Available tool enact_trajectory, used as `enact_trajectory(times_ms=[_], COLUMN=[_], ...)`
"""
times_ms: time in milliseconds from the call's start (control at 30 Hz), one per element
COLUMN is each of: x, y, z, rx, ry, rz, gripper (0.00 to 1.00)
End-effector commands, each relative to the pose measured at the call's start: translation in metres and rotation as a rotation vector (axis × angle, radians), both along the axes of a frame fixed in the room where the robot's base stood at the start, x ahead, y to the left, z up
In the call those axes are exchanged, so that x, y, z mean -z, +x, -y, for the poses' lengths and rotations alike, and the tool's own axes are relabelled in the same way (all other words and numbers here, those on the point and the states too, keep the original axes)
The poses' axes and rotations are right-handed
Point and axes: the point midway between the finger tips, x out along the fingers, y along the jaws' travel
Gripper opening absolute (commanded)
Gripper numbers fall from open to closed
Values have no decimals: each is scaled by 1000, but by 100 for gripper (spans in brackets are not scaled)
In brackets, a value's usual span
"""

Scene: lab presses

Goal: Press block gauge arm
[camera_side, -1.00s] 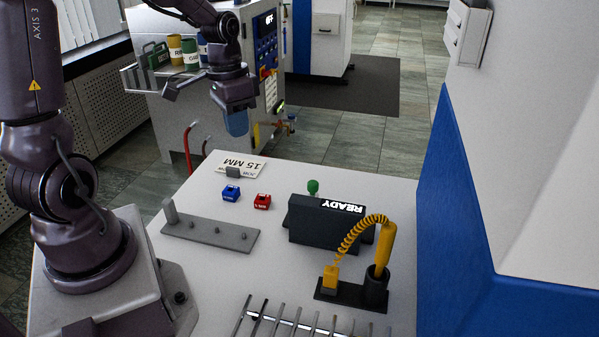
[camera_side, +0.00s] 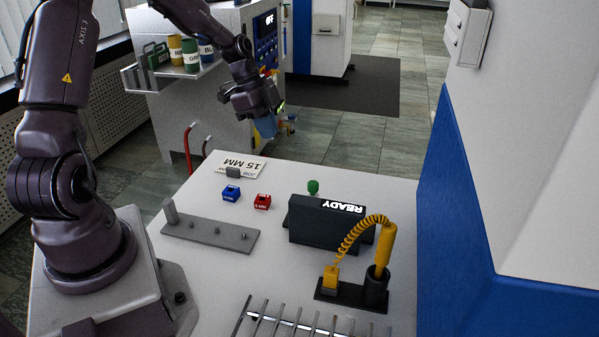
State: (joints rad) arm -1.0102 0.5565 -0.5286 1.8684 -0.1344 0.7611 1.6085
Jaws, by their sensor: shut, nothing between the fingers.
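A blue block (camera_side: 231,194) and a red block (camera_side: 262,202) with white labels sit side by side on the white table. Behind them a card reading "15 MM" (camera_side: 239,167) lies near the far edge, with a small grey block (camera_side: 233,172) at its front. A grey plate with a post and pegs (camera_side: 210,233) lies at the left. A dark box showing "READY" (camera_side: 325,220) stands at the right, with a green knob (camera_side: 313,187) behind it. My gripper (camera_side: 266,126), with blue fingertips, is shut and empty, above and beyond the table's far edge.
A yellow probe (camera_side: 385,247) with a coiled cord stands in a black holder at the right. A metal rack (camera_side: 300,322) is at the front edge. A machine with an "OFF" display and labelled cans (camera_side: 190,52) stands behind.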

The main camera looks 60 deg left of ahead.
Motion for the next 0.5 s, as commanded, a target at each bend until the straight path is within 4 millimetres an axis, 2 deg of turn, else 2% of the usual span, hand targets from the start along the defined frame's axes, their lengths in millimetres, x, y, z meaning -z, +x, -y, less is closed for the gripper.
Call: enact_trajectory(times_ms=[167, 267, 500], x=[3, 11, 55], y=[0, 2, 11], z=[1, 4, 18], rx=[0, 0, 2], ry=[-1, -3, -4], rz=[-2, -3, -6], gripper=[0, 0, 0])
